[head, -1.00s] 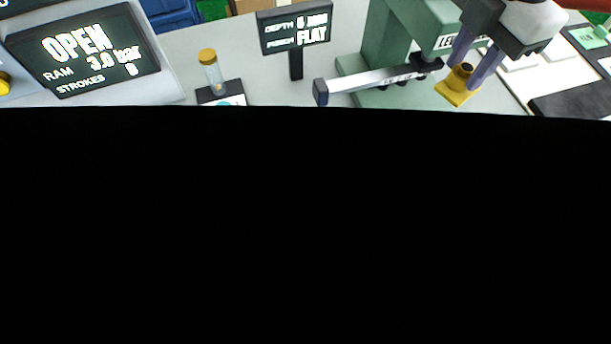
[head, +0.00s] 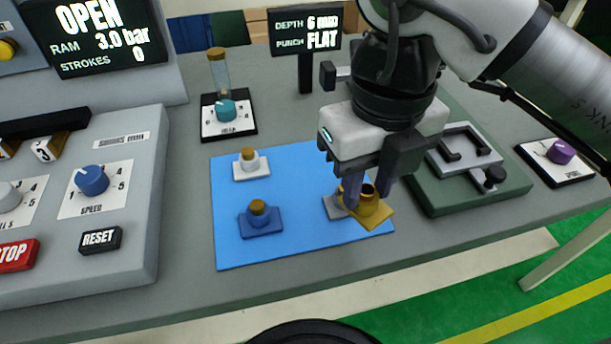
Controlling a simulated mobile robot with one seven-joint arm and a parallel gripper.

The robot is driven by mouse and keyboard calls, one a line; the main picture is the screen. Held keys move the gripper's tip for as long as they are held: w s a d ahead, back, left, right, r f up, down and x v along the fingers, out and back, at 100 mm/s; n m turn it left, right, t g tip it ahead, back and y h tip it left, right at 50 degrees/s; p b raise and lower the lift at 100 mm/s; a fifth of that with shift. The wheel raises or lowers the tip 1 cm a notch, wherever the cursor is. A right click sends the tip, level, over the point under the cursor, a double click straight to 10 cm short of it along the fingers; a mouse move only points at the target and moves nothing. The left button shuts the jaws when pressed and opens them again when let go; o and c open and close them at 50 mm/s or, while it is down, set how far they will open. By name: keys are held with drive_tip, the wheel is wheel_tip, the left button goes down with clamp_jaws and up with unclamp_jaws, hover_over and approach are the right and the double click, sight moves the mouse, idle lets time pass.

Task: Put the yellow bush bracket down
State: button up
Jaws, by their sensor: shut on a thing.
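My gripper (head: 368,194) is shut on the yellow bush bracket (head: 372,212), a square yellow plate with a round collar and a dark hole. It is over the right part of the blue mat (head: 300,236); whether it touches the mat is hard to tell. A grey bracket (head: 334,207) shows just left of it, partly hidden behind the finger and the yellow bracket. A white bracket (head: 252,171) and a blue bracket (head: 262,226), each with a brownish top, sit on the left part of the mat.
A control panel (head: 137,200) with knobs and buttons stands at the left. A dial stand with a vial (head: 229,133) is behind the mat. A green fixture (head: 450,195) and a purple-knob dial (head: 561,152) are at the right. The mat's front middle is clear.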

drive_tip(key=w+a+p, duration=0.2)
drive_tip(key=w+a, duration=0.1)
drive_tip(key=w, duration=0.5)
drive_tip(key=w+a+p, duration=0.2)
drive_tip(key=w, duration=0.6)
drive_tip(key=shift+a+f, duration=0.1)
drive_tip(key=shift+f, duration=3.4)
drive_tip(key=shift+f+b, duration=0.25)
drive_tip(key=shift+b, duration=0.05)
drive_tip(key=o, duration=1)
drive_tip(key=shift+r, duration=0.1)
drive_tip(key=shift+r, duration=0.1)
wheel_tip(320, 180, up, 12)
drive_tip(key=shift+r, duration=0.1)
